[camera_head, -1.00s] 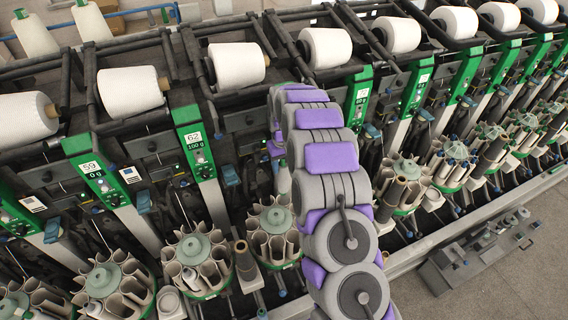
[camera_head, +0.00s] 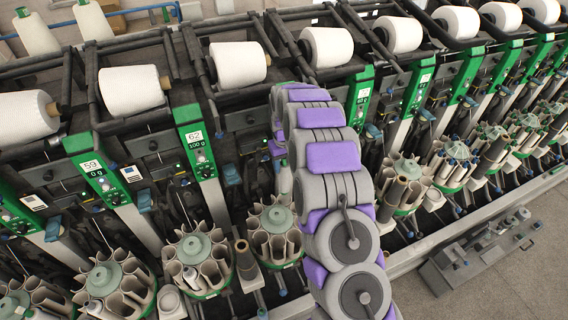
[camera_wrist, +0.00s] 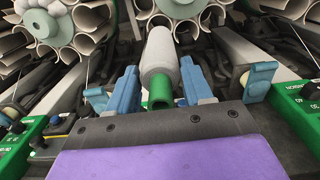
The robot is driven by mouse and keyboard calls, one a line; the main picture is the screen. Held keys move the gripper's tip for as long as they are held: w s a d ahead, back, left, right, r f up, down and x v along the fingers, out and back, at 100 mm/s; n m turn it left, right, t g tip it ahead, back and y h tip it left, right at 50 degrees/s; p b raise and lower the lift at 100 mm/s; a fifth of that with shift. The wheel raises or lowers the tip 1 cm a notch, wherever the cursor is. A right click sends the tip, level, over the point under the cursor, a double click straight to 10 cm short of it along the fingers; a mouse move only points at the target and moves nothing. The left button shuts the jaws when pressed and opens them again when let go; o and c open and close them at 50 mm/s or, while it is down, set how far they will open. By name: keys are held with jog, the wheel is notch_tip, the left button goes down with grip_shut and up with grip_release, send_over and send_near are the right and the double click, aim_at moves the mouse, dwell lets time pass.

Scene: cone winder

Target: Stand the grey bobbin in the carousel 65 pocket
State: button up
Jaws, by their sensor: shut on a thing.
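The grey bobbin (camera_wrist: 160,52) shows in the wrist view, its green end (camera_wrist: 161,90) toward the camera. My gripper (camera_wrist: 160,82) is shut on it, with one blue finger on each side.
Labels 59 (camera_head: 91,166) and 62 (camera_head: 194,136) mark green winder posts. Another carousel (camera_head: 196,246) holds a small grey bobbin. A brown tube (camera_head: 245,260) stands between carousels. White yarn cones line the top. In the wrist view, green panels and rails flank my gripper closely.

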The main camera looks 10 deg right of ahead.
aim_at(285, 180)
jog(key=shift+f+b, duration=0.4)
jog(key=shift+f, duration=1.95)
jog(key=shift+f+b, duration=0.4)
jog(key=shift+f, duration=1.75)
jog(key=shift+f+b, duration=0.45)
jog(key=shift+f, duration=1.8)
